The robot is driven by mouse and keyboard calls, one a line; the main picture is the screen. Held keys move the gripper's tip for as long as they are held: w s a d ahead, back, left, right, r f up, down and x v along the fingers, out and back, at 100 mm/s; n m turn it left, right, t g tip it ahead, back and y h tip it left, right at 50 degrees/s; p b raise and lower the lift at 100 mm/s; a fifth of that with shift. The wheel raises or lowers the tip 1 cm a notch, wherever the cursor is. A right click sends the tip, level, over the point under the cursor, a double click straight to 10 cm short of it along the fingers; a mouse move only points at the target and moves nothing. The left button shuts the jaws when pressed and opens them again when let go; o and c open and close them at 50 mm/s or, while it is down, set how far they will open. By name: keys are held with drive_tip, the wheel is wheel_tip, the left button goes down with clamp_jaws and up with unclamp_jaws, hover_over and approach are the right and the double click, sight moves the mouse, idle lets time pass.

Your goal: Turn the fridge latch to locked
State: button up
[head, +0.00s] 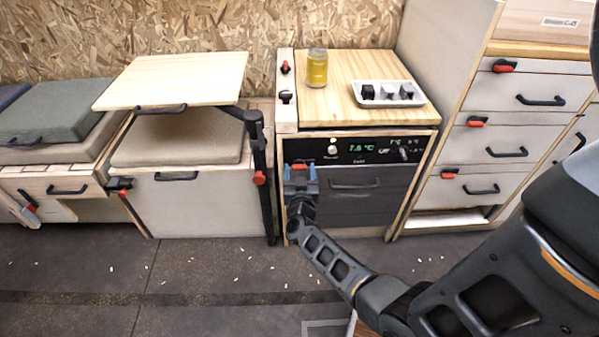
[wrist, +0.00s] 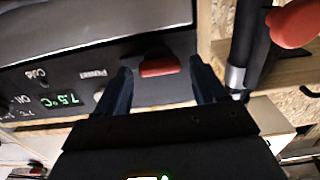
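The fridge (head: 365,205) is a dark-fronted unit under a wooden counter, with a black control strip showing a green temperature readout (head: 361,147). Its red latch (head: 299,167) sits at the upper left of the front, and it also shows in the wrist view (wrist: 160,66), lying roughly level across the picture. My gripper (head: 300,175) is at the latch. In the wrist view its two fingers (wrist: 158,80) are apart, one on each side of the red latch, with a gap on both sides. Whether the fingertips touch the fridge front is unclear.
A black post with a red knob (head: 259,178) stands just left of the fridge, close to my gripper in the wrist view (wrist: 296,22). A yellow can (head: 317,68) and a white tray (head: 417,98) are on the counter.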

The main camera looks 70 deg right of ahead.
drive_tip(key=c, duration=0.9)
drive_tip(key=shift+c, duration=0.2)
drive_tip(key=m, duration=0.4)
drive_tip(key=shift+m+b, duration=0.3)
drive_tip(key=shift+b, duration=0.1)
drive_tip(key=m, duration=0.2)
drive_tip(key=m+b, duration=0.1)
drive_tip(key=m, duration=0.1)
drive_tip(key=shift+s+f+m, duration=0.15)
drive_tip(key=shift+f+m, duration=0.05)
drive_tip(key=shift+m, duration=0.1)
drive_tip(key=m+b, duration=0.1)
drive_tip(key=m, duration=0.3)
drive_tip(key=shift+f+m, duration=0.1)
drive_tip(key=shift+m, duration=0.2)
drive_tip(key=shift+s+m+b, duration=0.1)
drive_tip(key=shift+m+b, duration=0.85)
drive_tip(key=shift+m, duration=1.25)
drive_tip(key=shift+d, duration=0.1)
